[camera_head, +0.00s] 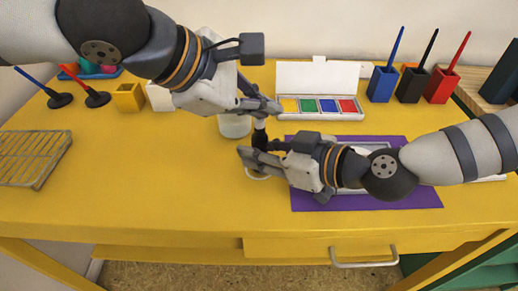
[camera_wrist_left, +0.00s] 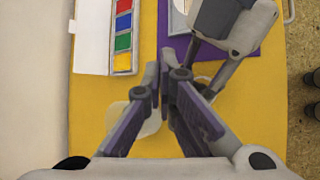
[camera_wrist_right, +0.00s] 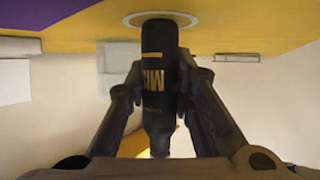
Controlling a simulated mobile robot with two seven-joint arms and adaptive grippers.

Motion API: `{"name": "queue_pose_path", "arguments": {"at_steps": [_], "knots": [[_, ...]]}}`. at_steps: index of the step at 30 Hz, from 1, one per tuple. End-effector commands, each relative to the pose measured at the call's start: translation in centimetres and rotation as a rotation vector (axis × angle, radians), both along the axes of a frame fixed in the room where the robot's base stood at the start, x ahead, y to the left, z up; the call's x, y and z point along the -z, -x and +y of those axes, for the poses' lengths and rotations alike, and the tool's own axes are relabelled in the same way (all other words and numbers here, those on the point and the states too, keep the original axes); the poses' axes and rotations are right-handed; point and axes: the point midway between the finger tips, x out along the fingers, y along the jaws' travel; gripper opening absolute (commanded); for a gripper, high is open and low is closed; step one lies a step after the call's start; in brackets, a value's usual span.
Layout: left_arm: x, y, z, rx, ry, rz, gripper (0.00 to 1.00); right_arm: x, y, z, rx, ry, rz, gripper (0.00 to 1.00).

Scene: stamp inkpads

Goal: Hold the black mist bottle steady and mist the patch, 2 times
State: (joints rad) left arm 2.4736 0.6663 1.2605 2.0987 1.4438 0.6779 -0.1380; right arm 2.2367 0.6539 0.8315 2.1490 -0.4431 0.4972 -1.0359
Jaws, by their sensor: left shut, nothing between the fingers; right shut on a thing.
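My left gripper (camera_head: 272,107) is shut and empty, just above and behind the bottle top. Its closed fingers also show in the left wrist view (camera_wrist_left: 166,82).
An open paint box (camera_head: 320,114) lies behind. A purple mat (camera_head: 309,198) with a grey-framed plate lies under my right arm. Pen holders (camera_head: 410,86) stand at the back right, a wire rack (camera_head: 30,158) at left. The front left is clear.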

Motion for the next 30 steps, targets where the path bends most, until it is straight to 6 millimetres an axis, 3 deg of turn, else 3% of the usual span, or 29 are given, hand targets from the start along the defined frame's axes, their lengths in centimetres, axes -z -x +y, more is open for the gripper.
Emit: {"name": "queue_pose_path", "arguments": {"at_steps": [16,30], "knots": [[0.2,0.0,0.0,0.001,0.0,0.001,0.0,0.0,0.0,0.0,0.0,0.001,0.001,0.0],[-1.0,0.0,0.0,0.0,0.0,0.0,0.0,0.0,0.0,0.0,0.0,0.0,0.0,0.0]]}}
